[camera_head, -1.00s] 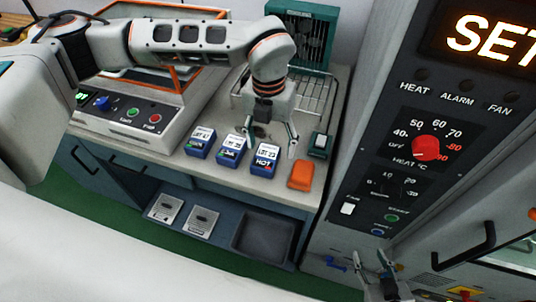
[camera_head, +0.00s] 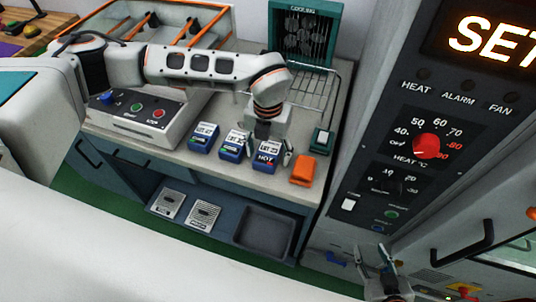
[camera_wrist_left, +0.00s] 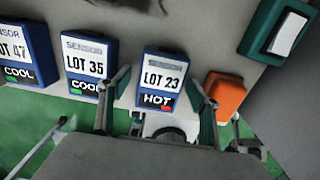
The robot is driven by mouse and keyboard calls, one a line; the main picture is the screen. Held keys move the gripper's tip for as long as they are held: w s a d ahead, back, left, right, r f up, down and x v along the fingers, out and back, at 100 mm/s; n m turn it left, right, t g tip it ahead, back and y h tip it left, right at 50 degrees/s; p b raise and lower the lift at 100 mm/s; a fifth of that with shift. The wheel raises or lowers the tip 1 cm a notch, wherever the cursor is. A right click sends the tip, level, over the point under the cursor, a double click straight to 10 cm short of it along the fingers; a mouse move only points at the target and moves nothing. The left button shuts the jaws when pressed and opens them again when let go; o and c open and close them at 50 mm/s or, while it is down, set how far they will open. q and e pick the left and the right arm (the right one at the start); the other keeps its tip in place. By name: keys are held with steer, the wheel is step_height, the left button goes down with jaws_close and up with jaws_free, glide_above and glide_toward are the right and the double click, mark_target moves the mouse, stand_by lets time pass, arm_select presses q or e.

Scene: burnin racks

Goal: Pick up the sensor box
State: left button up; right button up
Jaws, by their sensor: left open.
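Three blue sensor boxes with white labels stand in a row on the bench: LOT 47 COOL (camera_head: 204,137), LOT 35 COOL (camera_head: 234,145) and LOT 23 HOT (camera_head: 266,156). In the left wrist view, the HOT box (camera_wrist_left: 161,78) shows a red mark, and the LOT 35 box (camera_wrist_left: 88,66) shows a green one. My left gripper (camera_head: 269,152) is open at the HOT box, one finger on each side. In the wrist view the gripper (camera_wrist_left: 157,85) straddles it; whether the fingers touch it is unclear. My right gripper (camera_head: 376,255) is open and empty at the bottom right.
An orange block (camera_head: 303,170) lies just right of the HOT box, with a green-and-white device (camera_head: 322,140) behind it. A wire rack (camera_head: 310,90) and cooling fan unit (camera_head: 303,38) stand behind. The oven panel (camera_head: 400,150) rises at right. A shelf below holds a grey tray (camera_head: 264,234).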

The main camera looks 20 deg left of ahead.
arm_select(q)
steer(key=c, duration=1.3)
steer(key=shift+r, duration=0.15)
